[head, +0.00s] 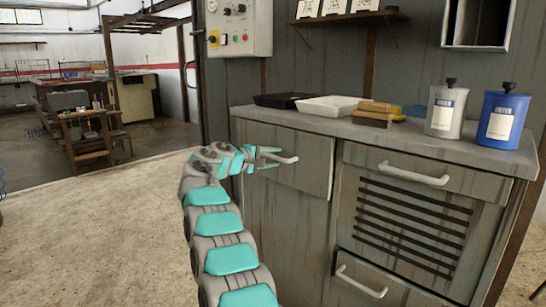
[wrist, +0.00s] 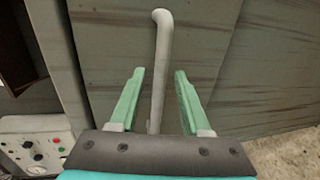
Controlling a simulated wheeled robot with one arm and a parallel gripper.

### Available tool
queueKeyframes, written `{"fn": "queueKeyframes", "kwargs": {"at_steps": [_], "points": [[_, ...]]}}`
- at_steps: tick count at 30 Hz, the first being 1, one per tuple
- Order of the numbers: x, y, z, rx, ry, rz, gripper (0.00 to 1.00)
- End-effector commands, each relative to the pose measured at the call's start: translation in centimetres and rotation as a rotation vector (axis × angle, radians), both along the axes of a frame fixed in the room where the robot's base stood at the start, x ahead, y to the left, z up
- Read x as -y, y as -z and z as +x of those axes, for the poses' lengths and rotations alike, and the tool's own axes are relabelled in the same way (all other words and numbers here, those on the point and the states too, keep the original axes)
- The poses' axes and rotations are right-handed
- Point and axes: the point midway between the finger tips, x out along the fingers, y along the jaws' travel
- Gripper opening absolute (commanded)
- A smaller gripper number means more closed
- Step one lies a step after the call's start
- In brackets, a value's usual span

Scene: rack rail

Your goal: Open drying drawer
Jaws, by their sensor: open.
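The grey cabinet holds an upper left drawer (head: 312,172), an upper right drawer (head: 450,178) above a slatted panel, and a lower drawer (head: 385,292). Each drawer has a pale bar handle. No label shows which is the drying drawer. My gripper (head: 268,157) is open at the upper left drawer's handle (head: 284,159). In the wrist view the handle (wrist: 160,60) runs between the two green fingers (wrist: 160,95), with a visible gap on each side. I cannot tell whether this drawer is fully shut.
The countertop (head: 400,139) carries a black tray (head: 278,101), a white tray (head: 330,106), yellowish blocks (head: 380,112), a grey canister (head: 445,112) and a blue canister (head: 503,120). A control box (head: 238,27) hangs on the wall. Floor (head: 95,230) left of my arm is clear.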

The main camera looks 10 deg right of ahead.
Motion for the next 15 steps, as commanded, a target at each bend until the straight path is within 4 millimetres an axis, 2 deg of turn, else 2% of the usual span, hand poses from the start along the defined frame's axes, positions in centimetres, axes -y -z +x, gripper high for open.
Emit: {"fn": "queueKeyframes", "kwargs": {"at_steps": [8,15], "points": [[0.09,0.00,0.05,0.001,0.000,0.001,0.46],[0.08,-0.02,0.04,0.002,0.000,0.001,0.19]]}}
